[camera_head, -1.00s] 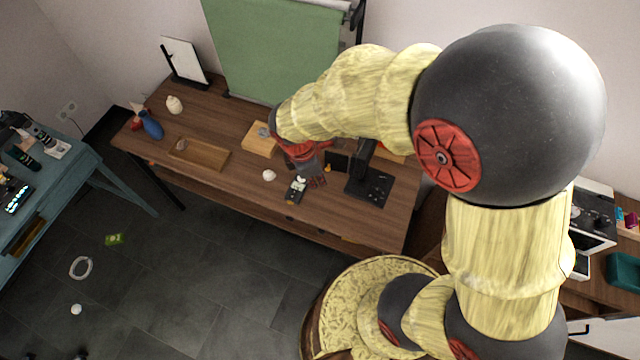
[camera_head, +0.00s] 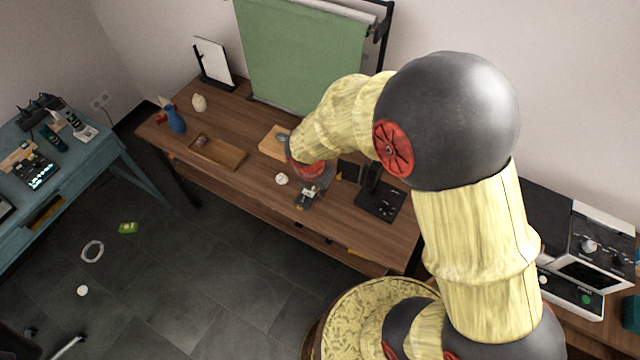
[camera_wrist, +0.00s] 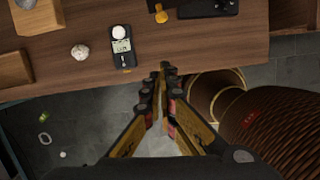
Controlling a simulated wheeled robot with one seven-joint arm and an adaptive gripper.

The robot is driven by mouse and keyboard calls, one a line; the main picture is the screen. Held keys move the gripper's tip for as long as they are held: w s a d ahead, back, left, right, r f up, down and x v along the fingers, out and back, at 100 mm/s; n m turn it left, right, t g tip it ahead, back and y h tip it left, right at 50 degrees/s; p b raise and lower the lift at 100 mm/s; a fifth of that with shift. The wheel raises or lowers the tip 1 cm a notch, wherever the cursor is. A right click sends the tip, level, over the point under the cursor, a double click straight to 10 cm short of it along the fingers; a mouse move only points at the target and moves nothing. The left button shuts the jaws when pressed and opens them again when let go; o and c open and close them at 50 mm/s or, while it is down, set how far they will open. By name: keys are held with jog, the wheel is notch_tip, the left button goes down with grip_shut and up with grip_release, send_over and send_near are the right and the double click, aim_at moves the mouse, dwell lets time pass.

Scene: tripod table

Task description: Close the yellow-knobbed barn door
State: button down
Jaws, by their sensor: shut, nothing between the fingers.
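A yellow knob (camera_wrist: 160,14) shows at the top of the wrist view, over the wooden table, just left of a black flat part (camera_wrist: 207,8). In the head view a small dark upright panel (camera_head: 348,171) stands on the table beside a black stand (camera_head: 379,198); my arm hides the knob there. Which way the door is swung I cannot tell. My gripper (camera_wrist: 163,72) is shut and empty. In the wrist view its fingertips lie below the knob in the picture, over the table's front edge, with a visible gap to the knob.
A light meter (camera_wrist: 122,45) and a pale ball (camera_wrist: 80,52) lie left of the knob, near the front edge. A wooden block (camera_head: 272,143), a tray (camera_head: 218,152) and a blue vase (camera_head: 175,119) are further left. A green backdrop (camera_head: 300,50) stands behind.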

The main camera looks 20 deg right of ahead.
aim_at(347, 171)
jog(key=shift+w+d+f+b, duration=0.15)
jog(key=shift+w+d+f, duration=0.55)
jog(key=shift+d, duration=0.2)
jog(key=shift+w+d+f+b, duration=0.15)
jog(key=shift+w+d+f, duration=0.4)
jog(key=shift+w+d, duration=0.3)
